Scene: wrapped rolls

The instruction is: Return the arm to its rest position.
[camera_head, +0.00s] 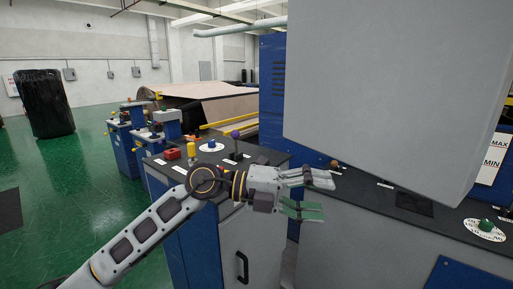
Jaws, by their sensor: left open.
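My left arm (140,234) comes in from the lower left and stretches out to the middle of the view. My left gripper (312,195) is open, with its fingers pointing right and apart. Nothing shows between them. It appears in front of the grey cabinet and the dark worktop; its exact distance from them cannot be told. My right gripper is not in view.
A large grey box (390,90) hangs over the right side. A black wrapped roll (45,104) stands on the green floor (75,170), which is mostly clear at left.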

